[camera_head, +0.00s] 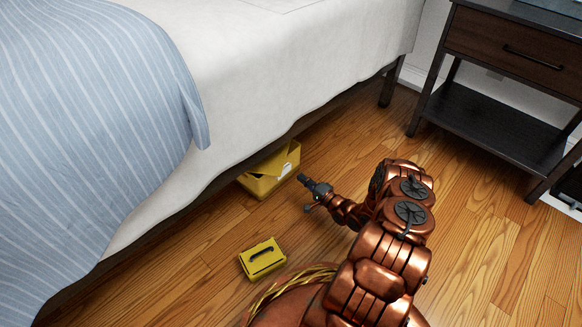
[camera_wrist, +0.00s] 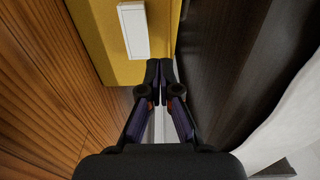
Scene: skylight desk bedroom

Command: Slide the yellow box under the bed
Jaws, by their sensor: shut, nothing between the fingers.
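A yellow box (camera_head: 268,187) with a white label stands on the floor at the bed's side edge, its far part hidden beneath the bed (camera_head: 270,45). In the wrist view the yellow box (camera_wrist: 108,45) fills the upper left, with its white label or handle (camera_wrist: 133,30) in front of my fingertips. My gripper (camera_head: 301,178) is low over the floor at the box's right end. In the wrist view my gripper (camera_wrist: 159,66) is shut and empty, its tips at or very near the box; I cannot tell if they touch.
A smaller yellow case (camera_head: 262,258) with a black handle lies on the wooden floor nearer me. The dark bed rail (camera_wrist: 228,70) runs close along the right of my gripper. A dark nightstand (camera_head: 500,110) stands at the right. Floor between bed and nightstand is clear.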

